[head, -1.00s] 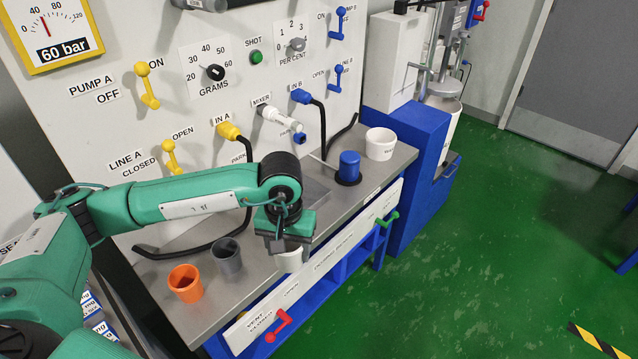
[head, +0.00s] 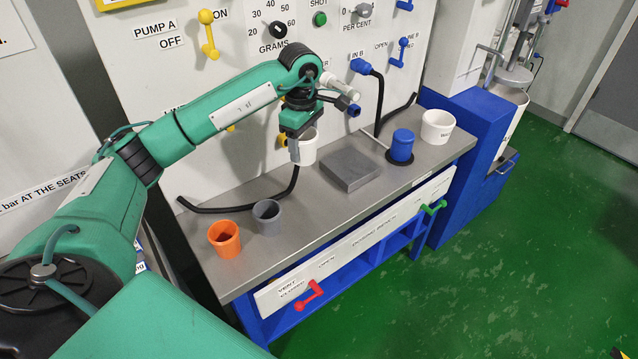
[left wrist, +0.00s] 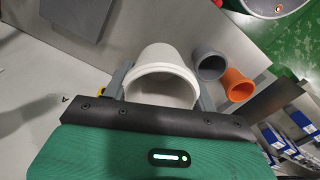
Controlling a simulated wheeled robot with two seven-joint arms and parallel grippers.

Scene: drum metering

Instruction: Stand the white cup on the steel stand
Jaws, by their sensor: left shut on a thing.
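My left gripper (head: 294,147) is shut on the white cup (head: 308,148), which hangs upright below the jaws, above the back of the bench. The cup also shows between the fingers in the left wrist view (left wrist: 163,82), mouth toward the camera. The steel stand (head: 350,168) is a low grey block on the bench, just to the right of and nearer than the cup. Its top is bare. In the left wrist view the grey block (left wrist: 78,14) shows at the upper left, apart from the cup. My right gripper is not in view.
An orange cup (head: 225,240) and a grey cup (head: 267,217) stand at the bench's left. A blue capped piece (head: 402,146) and a white tub (head: 437,127) stand right of the stand. Black hoses and the mixer nozzle (head: 340,87) are close behind.

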